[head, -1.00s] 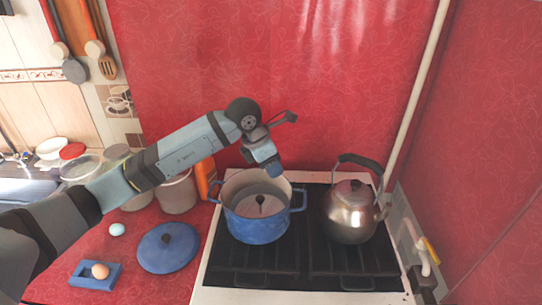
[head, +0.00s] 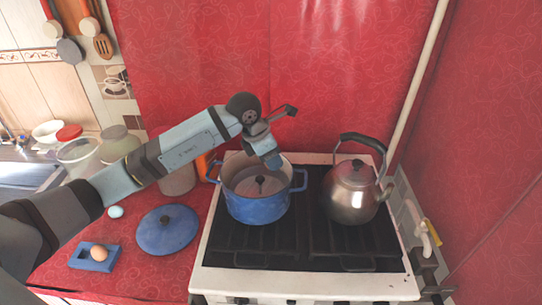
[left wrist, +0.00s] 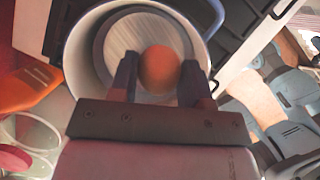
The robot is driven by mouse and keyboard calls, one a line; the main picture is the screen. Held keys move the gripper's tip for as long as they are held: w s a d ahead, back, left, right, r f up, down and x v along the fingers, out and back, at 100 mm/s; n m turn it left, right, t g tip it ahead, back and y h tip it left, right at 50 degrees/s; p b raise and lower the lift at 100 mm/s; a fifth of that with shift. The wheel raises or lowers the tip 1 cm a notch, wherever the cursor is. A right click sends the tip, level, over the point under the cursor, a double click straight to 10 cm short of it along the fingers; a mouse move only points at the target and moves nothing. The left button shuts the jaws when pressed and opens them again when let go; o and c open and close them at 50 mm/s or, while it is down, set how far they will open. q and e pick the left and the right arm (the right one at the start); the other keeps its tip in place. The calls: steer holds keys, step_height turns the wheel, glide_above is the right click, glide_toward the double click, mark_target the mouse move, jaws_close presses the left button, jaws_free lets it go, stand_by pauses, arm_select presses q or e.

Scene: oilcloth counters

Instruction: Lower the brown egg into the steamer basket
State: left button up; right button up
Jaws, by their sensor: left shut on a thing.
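My left gripper (head: 273,163) points down over the back right part of the blue pot (head: 257,210). In the left wrist view its fingers (left wrist: 160,75) are shut on a brown egg (left wrist: 159,68), with the pot's pale inside behind it. The egg is hidden in the head view. I cannot tell whether the egg touches the basket. My right gripper is not in view.
A steel kettle (head: 350,195) stands right of the pot on the stove (head: 225,246). A blue lid (head: 167,232) lies on the red counter at left, near a pale blue egg (head: 116,212) and a blue holder (head: 77,259) with another light brown egg (head: 99,253).

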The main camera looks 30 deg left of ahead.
arm_select(q)
steer(key=shift+f, duration=0.1)
steer(key=shift+f, duration=0.2)
steer(key=b, duration=0.4)
glide_above(260, 189)
steer(key=w+d, duration=0.1)
steer(key=d, duration=0.2)
steer(key=shift+w+a+f, duration=0.1)
steer(key=shift+f, duration=1.1)
steer(key=shift+w+f, duration=0.1)
steer(key=shift+f, duration=1.05)
steer(key=shift+f+b, duration=0.5)
steer(key=shift+f, duration=0.2)
steer(key=o, duration=0.7)
